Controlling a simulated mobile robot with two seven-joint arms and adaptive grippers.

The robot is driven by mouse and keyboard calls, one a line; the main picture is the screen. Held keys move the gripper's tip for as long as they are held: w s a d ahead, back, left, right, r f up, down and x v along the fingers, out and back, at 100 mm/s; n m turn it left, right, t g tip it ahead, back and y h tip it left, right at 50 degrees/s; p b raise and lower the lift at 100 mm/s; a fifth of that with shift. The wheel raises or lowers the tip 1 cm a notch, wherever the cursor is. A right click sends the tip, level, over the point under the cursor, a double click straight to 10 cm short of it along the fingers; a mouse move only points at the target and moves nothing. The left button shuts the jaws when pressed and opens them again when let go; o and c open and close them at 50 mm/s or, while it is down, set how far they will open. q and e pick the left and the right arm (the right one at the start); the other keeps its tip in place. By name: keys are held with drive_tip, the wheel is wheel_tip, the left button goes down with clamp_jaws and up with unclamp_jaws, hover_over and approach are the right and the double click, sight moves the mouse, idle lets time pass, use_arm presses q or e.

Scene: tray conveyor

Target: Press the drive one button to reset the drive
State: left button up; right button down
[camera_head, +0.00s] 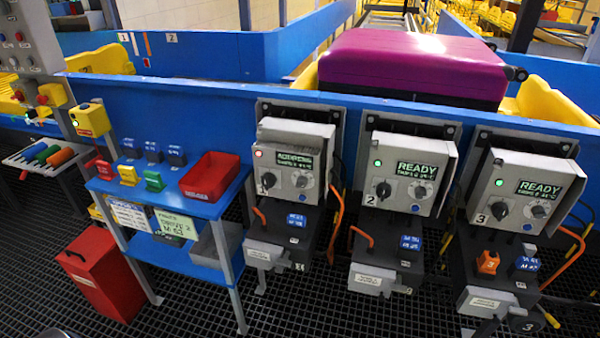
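Drive one (291,142) is the leftmost of three grey drive boxes on the blue conveyor wall, marked 1. A small red light (258,154) glows at its upper left. Its display (295,162) is dark with text too small to read surely. Below the display are a dark round control (268,181) and a second knob (302,180); I cannot tell which is the button. Drive two (408,176) and drive three (525,190) show READY with green lights. Neither of my grippers is in view.
A blue table (215,207) with a red bin (210,176) and small coloured blocks stands left of drive one. A red box (100,272) is on the grated floor. A purple suitcase (410,62) lies on the conveyor behind. Orange cables hang between the drives.

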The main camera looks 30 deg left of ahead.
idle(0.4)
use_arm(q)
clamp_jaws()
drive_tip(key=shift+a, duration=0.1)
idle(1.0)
